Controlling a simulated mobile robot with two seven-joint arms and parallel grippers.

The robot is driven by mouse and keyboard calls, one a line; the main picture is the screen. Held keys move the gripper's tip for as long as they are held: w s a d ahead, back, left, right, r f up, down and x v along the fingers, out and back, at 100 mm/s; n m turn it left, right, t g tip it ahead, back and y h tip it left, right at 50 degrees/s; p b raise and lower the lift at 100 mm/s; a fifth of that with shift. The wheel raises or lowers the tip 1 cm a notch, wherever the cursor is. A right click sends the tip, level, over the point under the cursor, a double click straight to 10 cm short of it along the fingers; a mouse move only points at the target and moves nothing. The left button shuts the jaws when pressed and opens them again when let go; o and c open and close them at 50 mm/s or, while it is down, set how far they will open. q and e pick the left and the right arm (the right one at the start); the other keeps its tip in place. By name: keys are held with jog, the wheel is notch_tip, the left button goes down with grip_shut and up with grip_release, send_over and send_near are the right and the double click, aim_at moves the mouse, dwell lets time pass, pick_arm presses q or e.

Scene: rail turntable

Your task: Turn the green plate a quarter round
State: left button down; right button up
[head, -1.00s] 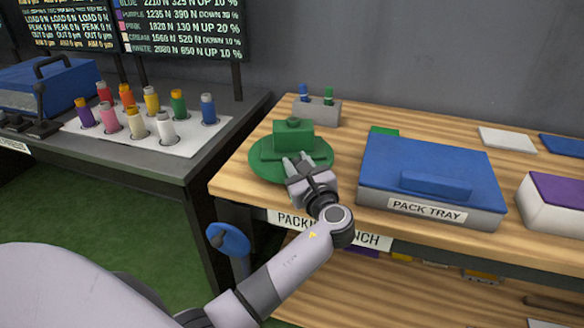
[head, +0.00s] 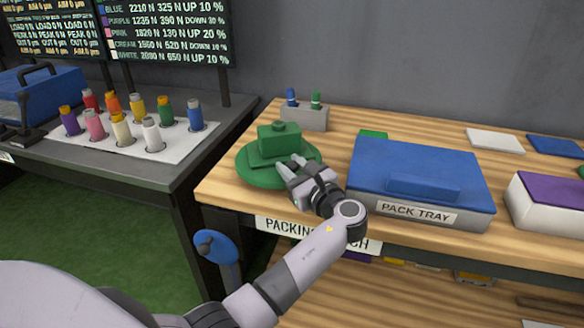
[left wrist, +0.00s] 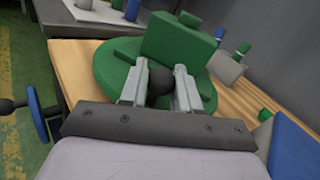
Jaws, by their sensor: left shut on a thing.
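The green plate (head: 246,174) is a round disc on the near left part of the wooden bench, bearing a green block (head: 280,141) with a small stub on top. My left gripper (head: 289,172) is over the plate's near right edge. In the left wrist view its two fingers (left wrist: 159,68) are closed around a dark round knob (left wrist: 160,84) on the plate (left wrist: 108,68). The knob is hidden in the head view. My right gripper is not in view.
The blue-lidded pack tray (head: 420,190) stands close right of my left gripper. A grey holder (head: 305,118) with blue and green pegs stands behind the plate. A dark table with several coloured bottles is at left.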

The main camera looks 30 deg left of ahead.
pick_arm(q)
jog(key=shift+f, duration=0.1)
jog(key=c, duration=0.9)
grip_release()
jog(key=shift+o, duration=0.2)
jog(key=shift+d, duration=0.1)
jog(key=shift+v, duration=3.6)
